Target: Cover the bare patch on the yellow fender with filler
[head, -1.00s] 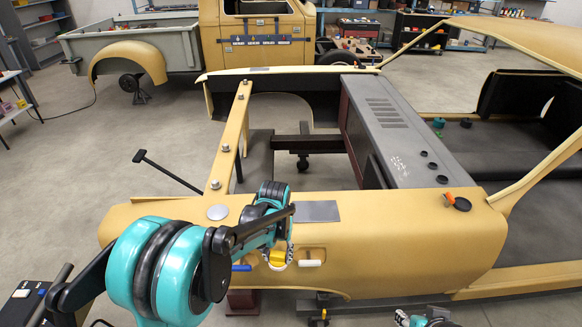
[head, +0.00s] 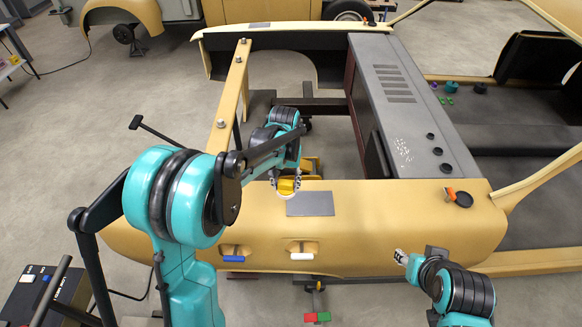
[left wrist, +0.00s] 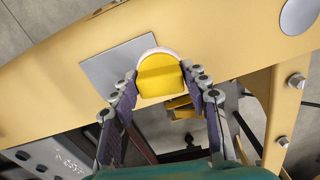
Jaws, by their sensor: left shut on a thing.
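The yellow fender (head: 380,225) lies across the head view, with a flat grey rectangular bare patch (head: 310,204) on its top. My left gripper (head: 287,178) is shut on a yellow spreader with a white edge (head: 288,187). It holds the spreader at the patch's far-left edge; whether it touches is unclear. In the left wrist view the spreader (left wrist: 160,75) sits between the fingers, its white edge overlapping one side of the grey patch (left wrist: 118,62). My right gripper (head: 401,257) is in front of the fender's near side, apart from it; its finger opening is too small to read.
A black round dish (head: 464,200) and an orange-handled tool (head: 449,195) lie on the fender's right end. Blue (head: 234,258) and white (head: 302,256) handled pieces sit in slots on its near side. A bolted yellow rail (head: 232,100) rises beyond the fender.

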